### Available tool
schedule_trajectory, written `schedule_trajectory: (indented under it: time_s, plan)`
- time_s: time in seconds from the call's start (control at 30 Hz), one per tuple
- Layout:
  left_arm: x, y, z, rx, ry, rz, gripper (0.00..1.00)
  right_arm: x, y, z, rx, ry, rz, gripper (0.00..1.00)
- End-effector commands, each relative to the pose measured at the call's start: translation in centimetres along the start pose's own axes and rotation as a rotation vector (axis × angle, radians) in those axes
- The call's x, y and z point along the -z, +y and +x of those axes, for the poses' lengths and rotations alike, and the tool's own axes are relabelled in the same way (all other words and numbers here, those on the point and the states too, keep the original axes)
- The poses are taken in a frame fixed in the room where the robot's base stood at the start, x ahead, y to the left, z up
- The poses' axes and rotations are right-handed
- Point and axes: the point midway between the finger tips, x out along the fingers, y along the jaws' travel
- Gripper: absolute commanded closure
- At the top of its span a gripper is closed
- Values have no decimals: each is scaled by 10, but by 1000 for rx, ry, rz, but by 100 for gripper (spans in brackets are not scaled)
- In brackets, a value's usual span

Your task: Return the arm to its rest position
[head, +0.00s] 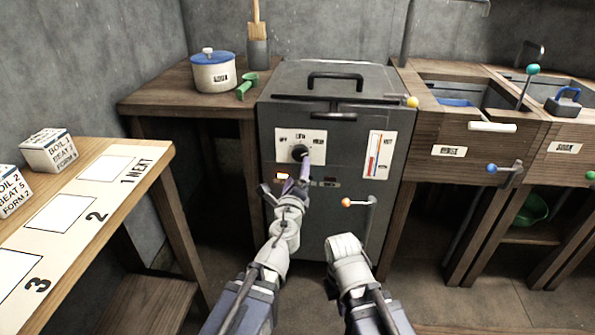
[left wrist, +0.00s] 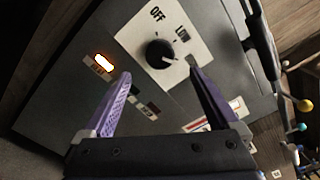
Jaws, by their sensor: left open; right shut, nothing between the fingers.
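My left arm reaches to the front of a dark grey boiler cabinet (head: 350,107). My left gripper (head: 302,172) is open just in front of the panel, close below the black knob (head: 299,153). In the left wrist view the gripper's purple fingers (left wrist: 160,76) stand apart with nothing between them. The knob (left wrist: 160,54) shows beyond the tips and looks clear of them. A lit orange lamp (left wrist: 104,63) is left of the left finger. My right gripper (head: 345,246) is low in front of the cabinet, its fingers hidden from the head camera.
An orange-tipped lever (head: 360,202) sticks out of the cabinet right of my left gripper. A blue-lidded pot (head: 213,74) and green scoop (head: 246,86) stand on the left bench. A numbered table (head: 130,205) is at left. Sinks with levers (head: 505,168) are at right.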

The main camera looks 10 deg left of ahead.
Motion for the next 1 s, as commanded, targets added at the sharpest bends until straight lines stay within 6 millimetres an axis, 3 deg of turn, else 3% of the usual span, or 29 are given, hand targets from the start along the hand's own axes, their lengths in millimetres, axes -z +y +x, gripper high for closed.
schedule_trajectory:
  time_s: [0.17,0.27,0.37,0.47,0.6,0.7,0.83,1.0]
  plan:
    - [-2,1,0,-10,-9,-21,6,0,0,-1,0,0,0,100]
    - [-12,9,-2,-69,-59,-134,6,0,1,-6,0,0,0,100]
    - [-24,31,-11,-203,-153,-361,6,-1,2,-15,0,0,-1,100]
    - [-24,67,-32,-404,-266,-636,6,-1,3,-24,-1,0,-2,100]
    - [4,114,-80,-738,-407,-962,6,-2,4,-36,-1,-1,-3,100]
    - [34,131,-120,-969,-484,-1117,6,-2,4,-42,-2,-1,-3,100]
    - [67,137,-169,-1234,-557,-1232,6,-3,5,-48,-2,-1,-4,100]
    - [102,126,-230,-1547,-624,-1292,6,-3,6,-56,-2,-1,-5,100]
